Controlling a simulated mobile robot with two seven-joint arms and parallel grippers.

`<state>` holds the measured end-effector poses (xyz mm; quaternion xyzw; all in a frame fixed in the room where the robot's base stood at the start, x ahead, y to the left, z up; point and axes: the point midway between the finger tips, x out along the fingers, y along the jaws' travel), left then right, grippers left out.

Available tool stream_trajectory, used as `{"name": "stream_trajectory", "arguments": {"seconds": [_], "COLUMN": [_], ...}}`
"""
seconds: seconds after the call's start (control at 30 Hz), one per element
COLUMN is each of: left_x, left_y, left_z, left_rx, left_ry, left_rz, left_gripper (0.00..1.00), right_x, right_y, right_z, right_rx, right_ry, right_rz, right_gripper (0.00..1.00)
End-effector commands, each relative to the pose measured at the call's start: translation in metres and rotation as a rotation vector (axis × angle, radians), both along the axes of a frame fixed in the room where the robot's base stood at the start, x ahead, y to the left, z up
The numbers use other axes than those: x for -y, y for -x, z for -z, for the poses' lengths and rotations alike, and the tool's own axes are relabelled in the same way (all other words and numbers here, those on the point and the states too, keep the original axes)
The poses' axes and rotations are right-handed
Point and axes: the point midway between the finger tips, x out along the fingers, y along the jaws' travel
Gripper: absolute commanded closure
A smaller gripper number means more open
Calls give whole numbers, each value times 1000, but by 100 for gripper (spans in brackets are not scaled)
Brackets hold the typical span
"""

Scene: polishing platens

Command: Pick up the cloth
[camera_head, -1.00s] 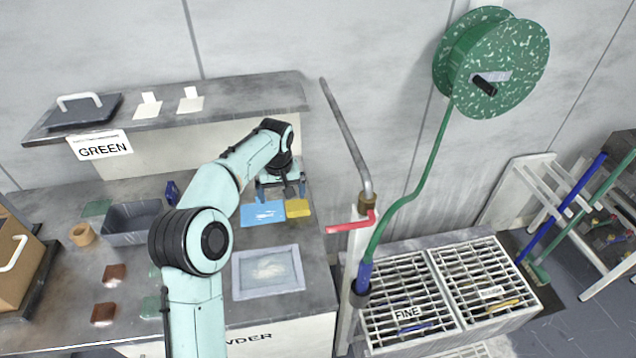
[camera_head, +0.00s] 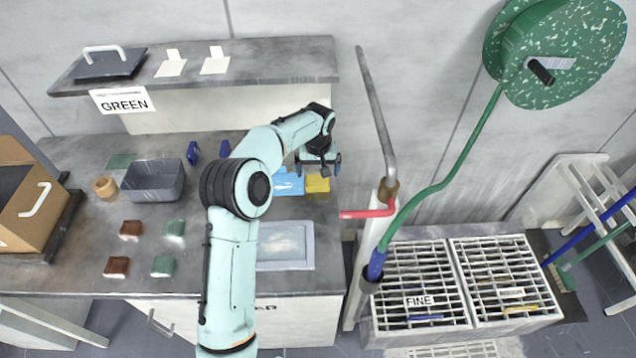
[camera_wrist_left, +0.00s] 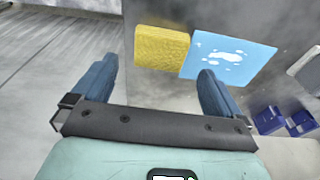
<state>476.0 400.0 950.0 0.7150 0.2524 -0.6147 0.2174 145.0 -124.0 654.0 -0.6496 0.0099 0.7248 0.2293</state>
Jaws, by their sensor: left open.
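The blue cloth (camera_head: 289,186) with white patches lies flat on the grey worktop, just left of a yellow sponge-like block (camera_head: 317,184). In the left wrist view the cloth (camera_wrist_left: 235,60) is at upper right, with the yellow block (camera_wrist_left: 160,47) touching or nearly touching its left side. My left gripper (camera_head: 318,166) hangs above and behind the two, closer to the yellow block, and hides part of the cloth's far side. In the left wrist view the jaws (camera_wrist_left: 156,72) are apart with nothing between them. My right gripper is not in view.
A grey framed tray (camera_head: 285,262) lies in front of the cloth. A raised shelf (camera_head: 270,65) runs behind. A metal pipe with a red lever (camera_head: 368,213) stands to the right. A grey bin (camera_head: 153,181) and several small red and green blocks lie left.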

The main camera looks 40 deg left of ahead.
Motion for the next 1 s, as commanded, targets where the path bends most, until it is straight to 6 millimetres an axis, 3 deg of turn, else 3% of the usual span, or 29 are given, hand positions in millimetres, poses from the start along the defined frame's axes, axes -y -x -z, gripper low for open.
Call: {"name": "stream_trajectory", "arguments": {"seconds": [0.3,0.57,0.73,1.0], "left_x": [-4,-4,-4,-4], "left_y": [-5,-6,-6,-6], "left_z": [42,48,48,47], "left_rx": [-3,0,0,0], "left_ry": [1,0,0,0], "left_rz": [0,0,0,0], "left_gripper": [0,0,50,50], "right_x": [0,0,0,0], "right_y": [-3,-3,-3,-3], "right_z": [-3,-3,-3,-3], "right_rx": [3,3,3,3], "right_ry": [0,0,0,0], "right_rz": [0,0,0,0], "right_gripper": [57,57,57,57]}}
